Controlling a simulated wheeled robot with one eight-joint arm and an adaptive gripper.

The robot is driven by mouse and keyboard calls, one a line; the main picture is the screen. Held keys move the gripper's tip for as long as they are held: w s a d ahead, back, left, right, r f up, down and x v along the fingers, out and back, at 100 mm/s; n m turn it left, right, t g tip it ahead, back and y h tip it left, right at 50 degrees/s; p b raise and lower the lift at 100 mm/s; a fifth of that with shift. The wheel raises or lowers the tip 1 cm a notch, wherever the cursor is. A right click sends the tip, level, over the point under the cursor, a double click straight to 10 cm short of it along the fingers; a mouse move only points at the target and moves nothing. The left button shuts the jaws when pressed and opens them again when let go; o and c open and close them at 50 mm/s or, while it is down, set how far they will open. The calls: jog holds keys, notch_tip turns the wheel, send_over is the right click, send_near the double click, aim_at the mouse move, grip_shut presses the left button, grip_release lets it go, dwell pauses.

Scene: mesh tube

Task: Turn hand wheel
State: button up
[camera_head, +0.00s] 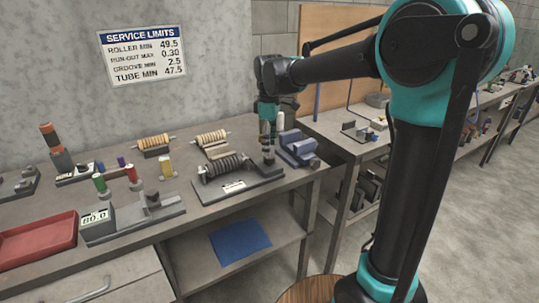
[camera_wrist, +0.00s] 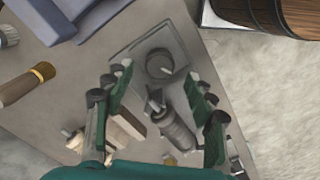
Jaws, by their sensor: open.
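A dark fixture (camera_head: 240,187) with a ribbed roller (camera_head: 222,166) stands near the bench's right front. In the wrist view, a dark round hand wheel (camera_wrist: 157,62) with a small peg is at the end of the fixture's base plate (camera_wrist: 126,52). The ribbed roller (camera_wrist: 178,132) extends below it in that view. My gripper (camera_head: 268,143) points down over the fixture's right end and hides part of the wheel there. In the wrist view my gripper (camera_wrist: 158,80) is open, its green fingers on either side of the wheel. Contact cannot be told.
A blue-grey block fixture (camera_head: 298,148) stands close to the right of my gripper. Spare rollers (camera_head: 210,138) lie behind the fixture. A gauge stand (camera_head: 98,222) and red tray (camera_head: 35,240) are to the left. A wooden-handled brush (camera_wrist: 28,84) lies on the bench.

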aim_at(269, 159)
jog(key=shift+f, duration=2.1)
jog(key=c, duration=1.2)
jog(key=shift+o, duration=0.2)
jog(key=shift+m, duration=0.3)
jog(key=m, duration=0.3)
jog(key=shift+m, duration=2.1)
